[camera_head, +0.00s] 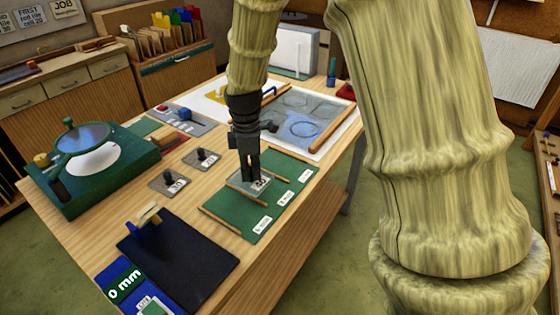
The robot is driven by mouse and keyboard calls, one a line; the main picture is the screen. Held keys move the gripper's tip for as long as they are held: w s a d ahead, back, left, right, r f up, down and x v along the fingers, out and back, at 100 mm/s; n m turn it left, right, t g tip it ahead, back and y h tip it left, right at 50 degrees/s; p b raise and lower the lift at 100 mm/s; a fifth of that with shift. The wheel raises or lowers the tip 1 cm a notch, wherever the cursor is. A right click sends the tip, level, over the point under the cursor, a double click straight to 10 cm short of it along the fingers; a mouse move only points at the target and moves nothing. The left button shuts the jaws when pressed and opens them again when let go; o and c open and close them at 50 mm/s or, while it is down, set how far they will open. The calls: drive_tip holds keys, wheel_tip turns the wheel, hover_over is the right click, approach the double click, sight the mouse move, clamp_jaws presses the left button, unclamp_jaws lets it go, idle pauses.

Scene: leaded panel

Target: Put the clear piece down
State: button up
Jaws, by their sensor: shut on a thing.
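My gripper (252,172) points straight down over the wooden table and is shut on the clear piece (248,184). The clear piece is a pale, see-through plate, and I see it just under the fingertips.
A dark board (190,262) lies at the front, and a green stand with a round lens (84,138) is at the left. Small grey plates (170,182) lie left of the mat. A leaded panel (305,122) is behind. My own arm blocks the right side.

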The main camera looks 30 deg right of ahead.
drive_tip(key=w+d+p, duration=0.1)
drive_tip(key=w+d, duration=0.1)
drive_tip(key=d, duration=0.2)
drive_tip(key=w+d+f+p, duration=0.1)
drive_tip(key=w+d, duration=0.1)
drive_tip(key=d, duration=0.2)
drive_tip(key=w+d+p, duration=0.2)
drive_tip(key=d, duration=0.3)
drive_tip(key=shift+f, duration=0.15)
drive_tip(key=shift+w+d+f+p, duration=0.1)
drive_tip(key=shift+d+f+p, duration=0.15)
drive_tip(key=shift+f+p, duration=0.35)
drive_tip(key=shift+w+d+f+p, duration=0.1)
drive_tip(key=shift+d+f+p, duration=0.15)
drive_tip(key=shift+f, duration=0.6)
drive_tip(key=shift+a+f, duration=0.1)
drive_tip(key=shift+f, duration=0.25)
drive_tip(key=o, duration=0.4)
drive_tip(key=shift+f, duration=0.1)
drive_tip(key=o, duration=0.5)
wheel_tip(320, 180, up, 12)
drive_tip(key=b, duration=0.2)
drive_tip(key=shift+b, duration=0.35)
